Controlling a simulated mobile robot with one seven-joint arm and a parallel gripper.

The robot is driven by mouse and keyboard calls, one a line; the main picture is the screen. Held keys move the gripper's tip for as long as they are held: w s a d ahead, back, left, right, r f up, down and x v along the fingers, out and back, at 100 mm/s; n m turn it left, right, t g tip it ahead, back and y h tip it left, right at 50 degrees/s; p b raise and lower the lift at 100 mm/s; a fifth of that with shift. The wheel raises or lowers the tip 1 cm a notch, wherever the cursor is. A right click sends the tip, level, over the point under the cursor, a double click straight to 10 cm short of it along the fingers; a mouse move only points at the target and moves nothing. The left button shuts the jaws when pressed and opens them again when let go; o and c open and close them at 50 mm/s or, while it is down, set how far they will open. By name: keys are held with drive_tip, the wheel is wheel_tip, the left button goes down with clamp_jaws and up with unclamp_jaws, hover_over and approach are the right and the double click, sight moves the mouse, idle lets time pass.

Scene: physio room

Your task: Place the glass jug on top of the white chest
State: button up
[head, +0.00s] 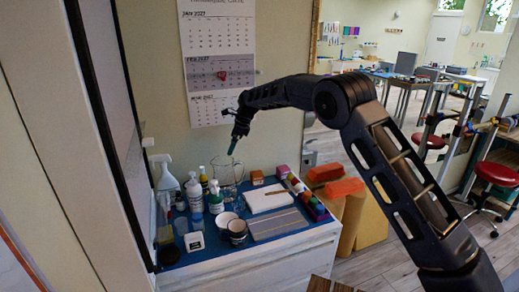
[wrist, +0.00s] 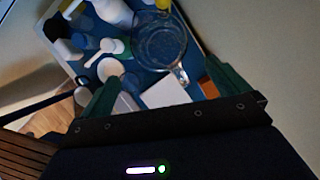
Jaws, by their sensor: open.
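The clear glass jug (head: 238,172) stands among other items at the back of the blue top of the white chest (head: 270,264), near the wall. In the wrist view the jug (wrist: 160,42) shows from above, its round rim near the top and its handle towards the lower right. My gripper (head: 233,148) is just above the jug in the head view, pointing down. In the wrist view its two green fingers (wrist: 166,86) are spread wide with nothing between them. The jug lies beyond the fingertips, and I see no contact.
A white spray bottle (head: 167,182), several bottles, a white bowl (head: 226,219), dark cups (head: 237,232), a white towel or pad (head: 266,198) and small boxes crowd the top. A calendar (head: 219,65) hangs behind. Orange-topped yellow blocks (head: 343,190) stand right of the chest.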

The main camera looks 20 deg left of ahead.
drive_tip(key=shift+d+r, duration=0.1)
drive_tip(key=w+d+r+n+t, duration=0.1)
drive_tip(key=w+d+r, duration=0.25)
drive_tip(key=d, duration=0.35)
drive_tip(key=w+d+r+n, duration=0.1)
drive_tip(key=w+d+r, duration=0.1)
drive_tip(key=d+r, duration=0.45)
drive_tip(key=w+d+r+n+t, duration=0.1)
drive_tip(key=w+d+r, duration=0.2)
drive_tip(key=d, duration=0.6)
drive_tip(key=s+d+r+n+t, duration=0.1)
drive_tip(key=s+d+r, duration=0.15)
drive_tip(key=d, duration=0.95)
drive_tip(key=s+d+r+n, duration=0.2)
drive_tip(key=d+r, duration=0.2)
drive_tip(key=d, duration=0.7)
drive_tip(key=s+d+r+n+t, duration=0.1)
drive_tip(key=s+d+r, duration=0.15)
drive_tip(key=d, duration=0.95)
drive_tip(key=s+d+f+n+t+h, duration=0.1)
drive_tip(key=s+d+f+n+h, duration=0.1)
drive_tip(key=s+d, duration=0.9)
drive_tip(key=s+d+f+n+t+h, duration=0.1)
drive_tip(key=s+d+f+n, duration=0.3)
drive_tip(key=s+d, duration=0.8)
wheel_tip(320, 180, down, 2)
drive_tip(key=shift+s+d+f+n+h, duration=0.1)
drive_tip(key=shift+s+d+n+h, duration=0.3)
drive_tip(key=shift+s, duration=0.85)
